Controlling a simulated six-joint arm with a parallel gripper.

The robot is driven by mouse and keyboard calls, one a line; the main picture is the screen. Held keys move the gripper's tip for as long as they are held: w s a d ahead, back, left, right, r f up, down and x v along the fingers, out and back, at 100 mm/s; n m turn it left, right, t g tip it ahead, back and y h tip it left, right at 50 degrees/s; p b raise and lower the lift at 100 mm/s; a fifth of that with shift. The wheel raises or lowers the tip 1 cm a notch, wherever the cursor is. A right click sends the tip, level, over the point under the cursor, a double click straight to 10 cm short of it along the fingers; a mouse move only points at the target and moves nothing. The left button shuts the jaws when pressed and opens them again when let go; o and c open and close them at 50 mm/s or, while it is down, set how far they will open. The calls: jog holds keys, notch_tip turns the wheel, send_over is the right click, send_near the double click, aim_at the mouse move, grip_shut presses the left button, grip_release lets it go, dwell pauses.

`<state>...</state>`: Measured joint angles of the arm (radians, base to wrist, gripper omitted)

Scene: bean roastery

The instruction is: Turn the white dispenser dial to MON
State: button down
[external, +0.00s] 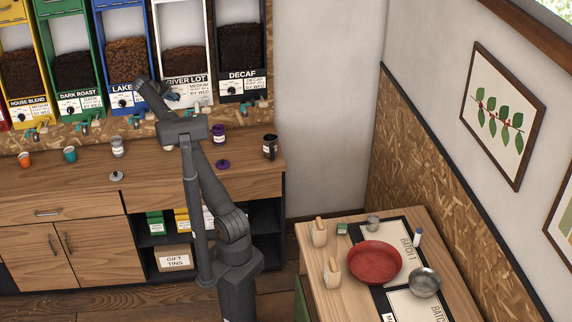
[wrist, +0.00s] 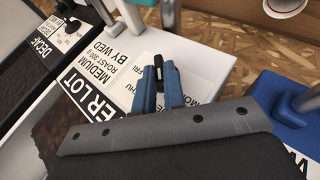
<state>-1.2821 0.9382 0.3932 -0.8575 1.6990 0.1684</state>
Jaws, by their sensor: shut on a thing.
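The white dispenser (external: 154,22), labelled RIVER LOT, stands second from the right in the row; its white front also shows in the wrist view (wrist: 215,58). My gripper (external: 170,97) is at its lower front. In the wrist view my gripper's blue fingers (wrist: 160,76) are shut on the black dial (wrist: 157,67), which shows between and just beyond the fingertips. The dial's white day card (wrist: 202,88) lies around it.
The DECAF dispenser (external: 265,80) is close on the right and the blue LAKE dispenser (external: 150,60) on the left.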

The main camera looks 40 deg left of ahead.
jog(key=t+h, duration=0.1)
jog(key=f+n+t+h, duration=0.1)
jog(key=t, duration=0.1)
jog(key=shift+s+a+h, duration=0.2)
jog(key=shift+h, duration=0.1)
jog(key=shift+t, duration=0.3)
jog(key=c, duration=1.5)
grip_release()
jog(key=v, duration=0.7)
jog(key=shift+s, duration=0.2)
jog(key=shift+a, duration=0.1)
